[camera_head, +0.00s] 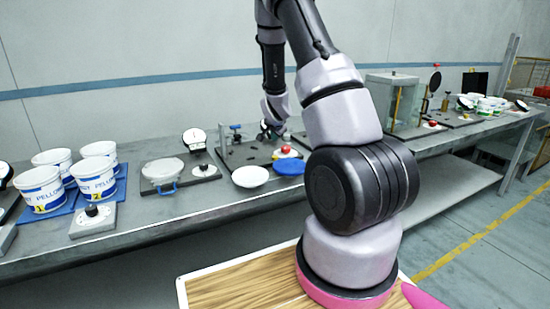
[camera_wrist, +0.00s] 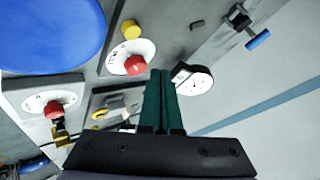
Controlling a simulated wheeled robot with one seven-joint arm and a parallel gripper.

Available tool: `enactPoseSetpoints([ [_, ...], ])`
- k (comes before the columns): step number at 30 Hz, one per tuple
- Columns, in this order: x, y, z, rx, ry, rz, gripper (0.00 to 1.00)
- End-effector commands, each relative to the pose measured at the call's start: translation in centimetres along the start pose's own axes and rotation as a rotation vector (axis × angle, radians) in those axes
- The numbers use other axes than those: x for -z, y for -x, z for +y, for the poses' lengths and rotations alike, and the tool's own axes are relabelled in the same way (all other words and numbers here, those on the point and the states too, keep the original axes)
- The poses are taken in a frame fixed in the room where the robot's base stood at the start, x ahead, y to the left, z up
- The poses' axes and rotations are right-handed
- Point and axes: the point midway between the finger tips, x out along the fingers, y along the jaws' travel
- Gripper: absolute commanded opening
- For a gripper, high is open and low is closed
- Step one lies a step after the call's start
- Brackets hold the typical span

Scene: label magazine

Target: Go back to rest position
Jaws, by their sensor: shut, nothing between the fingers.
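My gripper shows in the wrist view (camera_wrist: 164,100) as two dark green fingers pressed together with nothing between them. It is above the bench, near a white dial with a red knob (camera_wrist: 135,64) and a white round gauge (camera_wrist: 192,80). In the head view my arm reaches over the long grey bench (camera_head: 215,200), and the fingers are hidden or too small to make out.
Labelled white buckets (camera_head: 96,178) stand on the left of the bench. A white dish (camera_head: 250,177) and a blue dish (camera_head: 289,167) lie near the middle. A glass-sided box (camera_head: 405,105) stands behind my arm. The floor at right is clear.

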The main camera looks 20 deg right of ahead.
Motion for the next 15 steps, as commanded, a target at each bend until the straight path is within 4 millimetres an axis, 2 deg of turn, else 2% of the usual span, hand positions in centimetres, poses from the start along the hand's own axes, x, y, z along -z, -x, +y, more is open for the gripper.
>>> enactPoseSetpoints([
  [11,0.0,0.0,0.0,0.0,0.0,0.0,0.0],
  [15,0.3,1.4,-0.8,0.004,0.003,-0.012,0.0],
])
